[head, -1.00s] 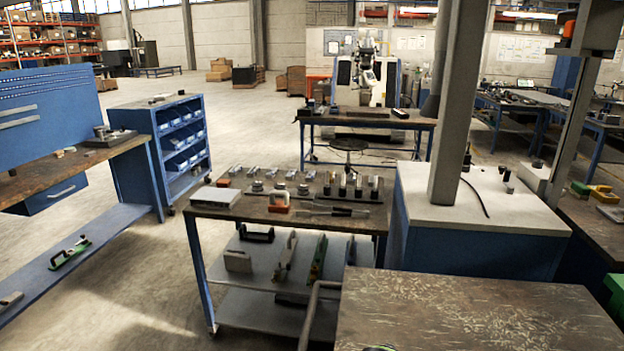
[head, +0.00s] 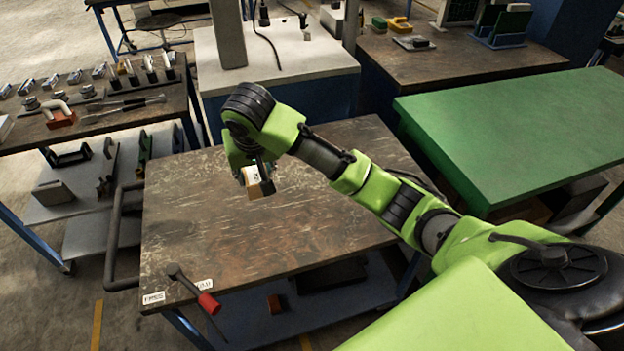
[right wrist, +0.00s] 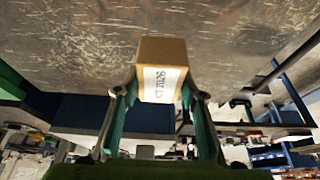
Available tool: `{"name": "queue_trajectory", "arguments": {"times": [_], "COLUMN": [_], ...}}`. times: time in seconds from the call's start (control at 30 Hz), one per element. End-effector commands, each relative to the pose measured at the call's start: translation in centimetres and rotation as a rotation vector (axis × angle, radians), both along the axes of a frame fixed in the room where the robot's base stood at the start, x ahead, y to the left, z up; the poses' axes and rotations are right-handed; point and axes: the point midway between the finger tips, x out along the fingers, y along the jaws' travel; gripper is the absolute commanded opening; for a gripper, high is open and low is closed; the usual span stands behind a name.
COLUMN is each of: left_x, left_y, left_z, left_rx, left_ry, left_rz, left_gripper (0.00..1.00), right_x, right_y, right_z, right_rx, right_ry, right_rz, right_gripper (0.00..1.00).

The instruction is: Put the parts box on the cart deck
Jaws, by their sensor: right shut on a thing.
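The parts box, a small tan carton with a white printed label, is between the fingers of my right gripper (head: 257,176). The box (head: 258,188) appears over the cart deck (head: 200,230), a worn dark brown top with scratches. In the right wrist view the box (right wrist: 163,50) sits between both teal-lined fingers, which are shut on it, with the deck surface behind it. Whether the box touches the deck is hard to tell; it looks held above it. My left gripper is not in view.
A green table (head: 500,125) stands at right, a tool cart (head: 95,115) at left, and a white-topped cabinet (head: 290,60) behind. The deck is otherwise clear.

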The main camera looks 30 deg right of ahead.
Motion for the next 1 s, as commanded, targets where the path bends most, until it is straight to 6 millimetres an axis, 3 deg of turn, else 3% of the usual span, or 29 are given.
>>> {"name": "queue_trajectory", "arguments": {"times": [0.37,0.5,0.9,1.0], "left_x": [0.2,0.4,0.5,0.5], "left_y": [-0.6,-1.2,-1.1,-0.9], "left_z": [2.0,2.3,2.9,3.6], "left_rx": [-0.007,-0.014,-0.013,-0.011], "left_ry": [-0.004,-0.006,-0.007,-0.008], "left_rz": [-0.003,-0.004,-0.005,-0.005], "left_gripper": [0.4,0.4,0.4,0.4], "right_x": [2.1,2.6,3.4,3.4], "right_y": [-8.6,-10.7,-13.5,-13.3], "right_z": [-3.4,-6.2,-9.9,-11.4], "right_rx": [-0.005,-0.004,-0.003,-0.003], "right_ry": [0.002,0.003,0.002,0.002], "right_rz": [-0.011,-0.006,-0.006,-0.003], "right_gripper": [0.06,0.06,0.06,0.06]}}
